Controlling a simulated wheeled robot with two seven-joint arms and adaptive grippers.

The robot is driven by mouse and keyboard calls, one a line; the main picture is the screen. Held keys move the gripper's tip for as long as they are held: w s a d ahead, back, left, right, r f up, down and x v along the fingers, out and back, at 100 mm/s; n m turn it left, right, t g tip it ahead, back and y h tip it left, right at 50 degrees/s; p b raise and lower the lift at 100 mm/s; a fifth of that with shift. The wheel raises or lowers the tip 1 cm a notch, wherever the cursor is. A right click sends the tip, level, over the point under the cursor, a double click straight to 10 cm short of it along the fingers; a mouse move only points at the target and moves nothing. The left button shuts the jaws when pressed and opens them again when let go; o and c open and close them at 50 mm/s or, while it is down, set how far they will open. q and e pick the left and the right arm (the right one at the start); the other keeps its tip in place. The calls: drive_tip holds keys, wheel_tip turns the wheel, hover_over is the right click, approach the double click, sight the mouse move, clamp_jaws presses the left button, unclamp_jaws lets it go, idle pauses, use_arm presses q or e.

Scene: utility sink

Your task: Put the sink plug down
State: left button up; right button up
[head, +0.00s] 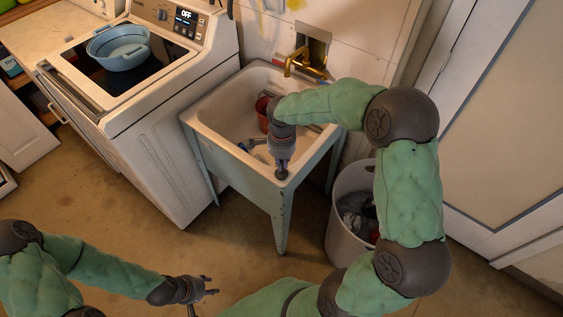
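The utility sink (196,122) stands in the middle, a pale basin on light green legs. My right gripper (282,168) points down at the front right corner of its rim. A small dark round thing, perhaps the sink plug (281,175), is at the fingertips, at the rim. I cannot tell whether the fingers are shut on it or whether it rests on the rim. My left gripper (209,285) is low at the bottom left, away from the sink, with its fingers apart and empty. The drain is not clearly visible.
A red cup (263,114) and a blue-grey item (257,144) are in the basin. A brass tap (300,65) is on the wall behind. A white bin (345,235) with cloth stands right.

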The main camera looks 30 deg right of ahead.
drive_tip(key=o, duration=0.4)
drive_tip(key=shift+o, duration=0.2)
drive_tip(key=shift+r+p, duration=0.45)
drive_tip(key=shift+r, duration=0.05)
wheel_tip(320, 180, up, 12)
drive_tip(key=p, duration=0.3)
drive_tip(key=shift+s, duration=0.1)
